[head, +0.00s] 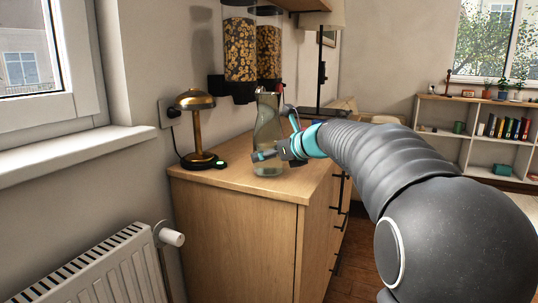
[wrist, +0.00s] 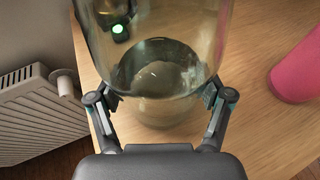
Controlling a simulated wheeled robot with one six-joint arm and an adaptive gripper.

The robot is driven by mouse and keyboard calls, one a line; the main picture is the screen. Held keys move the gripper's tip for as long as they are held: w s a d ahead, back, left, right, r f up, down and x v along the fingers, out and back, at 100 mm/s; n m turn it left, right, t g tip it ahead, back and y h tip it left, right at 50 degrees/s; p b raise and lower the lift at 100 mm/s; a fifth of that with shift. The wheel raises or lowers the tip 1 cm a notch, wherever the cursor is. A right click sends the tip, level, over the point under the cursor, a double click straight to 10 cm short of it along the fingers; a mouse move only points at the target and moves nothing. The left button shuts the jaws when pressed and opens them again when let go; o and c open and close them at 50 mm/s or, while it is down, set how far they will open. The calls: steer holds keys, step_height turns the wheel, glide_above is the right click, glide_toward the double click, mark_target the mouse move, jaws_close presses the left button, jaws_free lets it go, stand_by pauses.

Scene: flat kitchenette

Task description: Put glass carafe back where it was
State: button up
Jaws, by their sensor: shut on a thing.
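The glass carafe (head: 268,135) is clear and upright at the front of the wooden cabinet top in the head view. It fills the middle of the wrist view (wrist: 160,85), with its base over the wooden surface near the front edge. My gripper (head: 283,152) is shut on the carafe's lower body from the right. In the wrist view one finger of my gripper (wrist: 160,105) presses on each side of the glass. I cannot tell whether the base touches the cabinet top.
A brass lamp (head: 198,125) stands left of the carafe on the cabinet top (head: 240,180). Cereal dispensers (head: 240,50) hang on the wall behind. A pink object (wrist: 296,72) stands to the right in the wrist view. A radiator (head: 105,265) is at lower left.

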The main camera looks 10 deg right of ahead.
steer(key=o, duration=1.7)
steer(key=shift+f, duration=0.1)
steer(key=shift+o, duration=0.2)
steer(key=shift+r, duration=0.3)
steer(key=v, duration=1.2)
steer(key=shift+f, duration=0.15)
steer(key=shift+s+a, duration=0.1)
steer(key=shift+s, duration=0.05)
